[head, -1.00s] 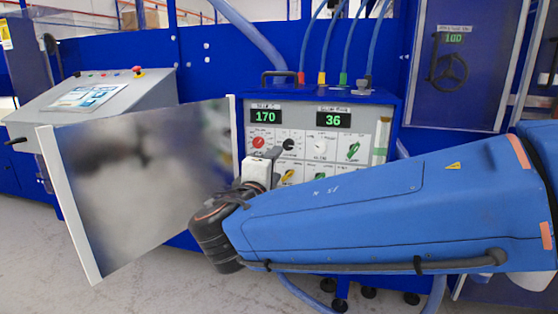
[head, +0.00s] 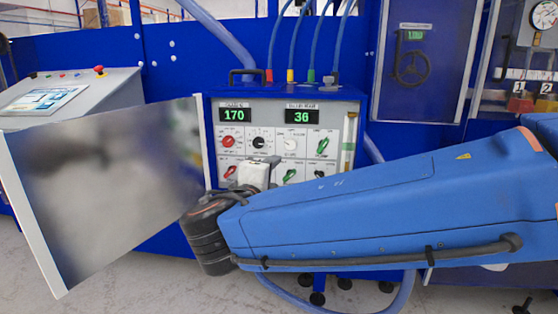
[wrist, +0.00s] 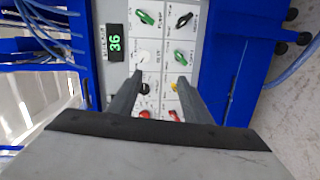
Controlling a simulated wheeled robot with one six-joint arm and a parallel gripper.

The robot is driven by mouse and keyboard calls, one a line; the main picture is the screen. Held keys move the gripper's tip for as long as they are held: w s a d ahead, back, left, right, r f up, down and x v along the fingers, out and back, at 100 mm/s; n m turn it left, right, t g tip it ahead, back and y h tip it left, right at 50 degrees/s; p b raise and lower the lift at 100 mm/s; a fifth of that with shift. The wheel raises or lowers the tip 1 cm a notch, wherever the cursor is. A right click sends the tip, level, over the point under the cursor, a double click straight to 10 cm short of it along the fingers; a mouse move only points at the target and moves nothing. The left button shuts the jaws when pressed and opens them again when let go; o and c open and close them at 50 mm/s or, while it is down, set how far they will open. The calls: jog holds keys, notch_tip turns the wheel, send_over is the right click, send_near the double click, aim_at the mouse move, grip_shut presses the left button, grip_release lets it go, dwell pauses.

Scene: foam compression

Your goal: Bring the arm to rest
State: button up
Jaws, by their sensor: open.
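My gripper (head: 262,170) is in front of the lower knobs of a control box (head: 283,98) in the head view, with my blue arm reaching in from the right. In the wrist view its two grey fingers (wrist: 160,78) are apart, with nothing between them but the panel behind. They point at the panel's knobs; I cannot tell the exact gap to it. The box shows green readouts 170 (head: 234,115) and 36 (head: 301,116). My arm and gripper hide part of the box's lower front.
An open grey door (head: 115,190) stands left of the box, close to my wrist. A sloped console (head: 70,95) is at the far left. A blue cabinet with a handwheel (head: 411,67) and a gauge (head: 547,23) are at the right. Hoses (head: 319,45) rise from the box.

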jog(key=s+d+f+m+g+h, duration=0.15)
jog(key=d+f+m+g, duration=0.35)
jog(key=d, duration=0.9)
jog(key=s+d+f+m+g+h, duration=0.1)
jog(key=s+d+f+m+g, duration=0.15)
jog(key=d+f, duration=0.75)
jog(key=s+d+f+m+g+y, duration=0.2)
jog(key=s+d, duration=0.3)
jog(key=s, duration=0.3)
jog(key=s+d+f+m+g+y, duration=0.2)
jog(key=s+d+f+m+y, duration=0.1)
jog(key=s, duration=0.5)
jog(key=shift+s+d+f+m+y, duration=0.15)
jog(key=shift+d+f+m+y, duration=0.2)
jog(key=shift+d+f+m, duration=0.6)
jog(key=shift+d+r, duration=0.2)
jog(key=shift+r, duration=0.05)
